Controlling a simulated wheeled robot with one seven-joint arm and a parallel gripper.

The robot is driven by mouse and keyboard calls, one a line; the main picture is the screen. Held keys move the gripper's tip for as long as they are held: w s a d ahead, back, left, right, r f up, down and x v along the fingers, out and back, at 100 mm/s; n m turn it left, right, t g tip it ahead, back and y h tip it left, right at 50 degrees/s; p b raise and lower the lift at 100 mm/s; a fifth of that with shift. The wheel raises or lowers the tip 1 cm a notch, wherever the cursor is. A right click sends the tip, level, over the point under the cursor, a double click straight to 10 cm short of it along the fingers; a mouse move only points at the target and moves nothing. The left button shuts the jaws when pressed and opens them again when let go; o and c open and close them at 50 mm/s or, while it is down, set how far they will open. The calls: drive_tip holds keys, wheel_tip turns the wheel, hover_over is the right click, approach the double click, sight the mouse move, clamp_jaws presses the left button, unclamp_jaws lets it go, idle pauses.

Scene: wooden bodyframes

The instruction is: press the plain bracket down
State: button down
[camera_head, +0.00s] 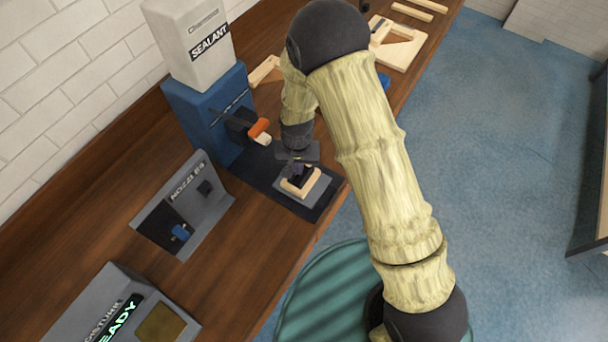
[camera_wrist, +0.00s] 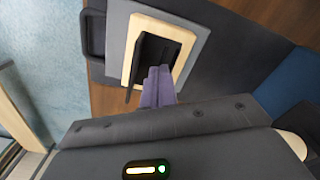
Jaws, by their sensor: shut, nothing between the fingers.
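A small light wooden piece with a dark bracket in it (camera_head: 300,182) sits on a grey block on the black mat below the sealant machine. In the wrist view the wooden frame (camera_wrist: 133,52) surrounds the dark bracket (camera_wrist: 150,48). My gripper (camera_head: 297,170) is directly above it, pointing down. In the wrist view its purple fingertips (camera_wrist: 157,80) are closed together with nothing between them. They overlap the lower part of the bracket in the picture. I cannot tell whether they touch it. My arm hides part of the bench behind.
The sealant machine (camera_head: 205,110) with an orange-tipped nozzle (camera_head: 259,127) stands close to the left of my gripper. A nozzle holder (camera_head: 190,205) and a grey box with a lit display (camera_head: 125,310) are nearer on the bench. Wooden parts (camera_head: 400,45) lie at the far end.

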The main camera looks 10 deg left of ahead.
drive_tip(key=shift+d+f+b, duration=0.1)
drive_tip(key=shift+f+b, duration=0.25)
drive_tip(key=shift+f, duration=0.25)
idle(0.7)
drive_tip(key=shift+r+p, duration=2.45)
drive_tip(key=shift+r, duration=1.15)
drive_tip(key=d+r+t+b, duration=0.1)
drive_tip(key=d+r+b, duration=0.1)
drive_tip(key=d+r, duration=0.35)
drive_tip(key=d+r+b, duration=0.2)
drive_tip(key=d+r, duration=0.1)
drive_tip(key=d, duration=0.6)
drive_tip(key=s+d+r+m+t+b, duration=0.1)
drive_tip(key=s+d+r+b, duration=0.2)
drive_tip(key=s+d, duration=0.4)
drive_tip(key=d+r, duration=0.1)
drive_tip(key=d, duration=0.3)
drive_tip(key=shift+r+t, duration=0.2)
drive_tip(key=shift+t, duration=0.1)
